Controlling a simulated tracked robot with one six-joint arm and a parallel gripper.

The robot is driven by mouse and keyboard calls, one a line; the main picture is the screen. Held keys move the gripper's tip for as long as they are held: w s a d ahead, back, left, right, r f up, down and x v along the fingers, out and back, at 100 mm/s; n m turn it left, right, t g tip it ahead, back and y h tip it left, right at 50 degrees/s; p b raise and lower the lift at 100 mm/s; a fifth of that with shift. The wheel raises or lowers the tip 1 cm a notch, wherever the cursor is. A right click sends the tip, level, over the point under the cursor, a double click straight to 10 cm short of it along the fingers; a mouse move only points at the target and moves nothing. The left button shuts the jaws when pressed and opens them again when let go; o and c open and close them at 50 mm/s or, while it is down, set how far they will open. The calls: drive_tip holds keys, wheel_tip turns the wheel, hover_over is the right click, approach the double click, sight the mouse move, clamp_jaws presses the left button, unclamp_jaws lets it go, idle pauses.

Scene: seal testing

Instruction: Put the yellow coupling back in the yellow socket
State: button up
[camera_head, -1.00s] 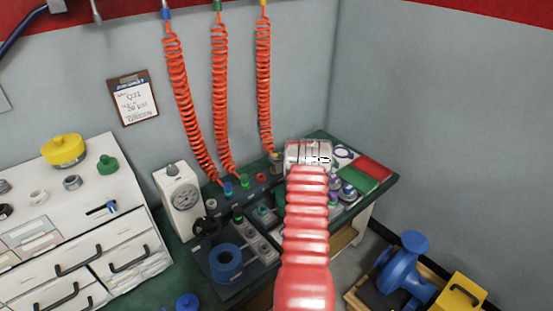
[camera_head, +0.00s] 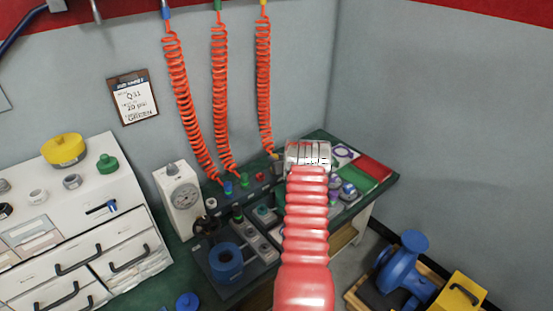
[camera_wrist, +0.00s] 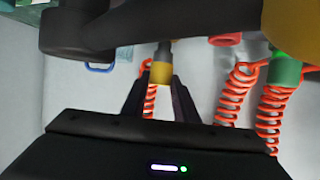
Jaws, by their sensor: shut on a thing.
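The yellow coupling (camera_wrist: 160,73) is between the fingertips of my gripper (camera_wrist: 159,88) in the wrist view, with the jaws shut on it. Its grey tip points toward the top of that picture, and an orange coiled hose (camera_wrist: 149,103) shows behind the fingers. A bit of yellow (camera_head: 274,155) at the lower end of the right-hand hose shows in the head view, just left of my silver wrist. My wrist hides most of the area around it there. I cannot make out the yellow socket for sure, nor whether the tip touches it.
A green coupling (camera_wrist: 285,68) on its own coiled hose is to the right in the wrist view. A large blurred yellow part (camera_wrist: 291,28) and a dark part (camera_wrist: 85,30) are close by. A white gauge box (camera_head: 180,198) stands left on the bench.

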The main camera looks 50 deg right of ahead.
drive_tip(key=shift+f, duration=0.95)
idle(0.5)
drive_tip(key=o, duration=1.2)
drive_tip(key=shift+c, duration=0.2)
drive_tip(key=shift+f, duration=0.1)
drive_tip(key=shift+s, duration=0.15)
drive_tip(key=v, duration=1.3)
drive_tip(key=shift+s+a, duration=0.15)
drive_tip(key=shift+a, duration=0.1)
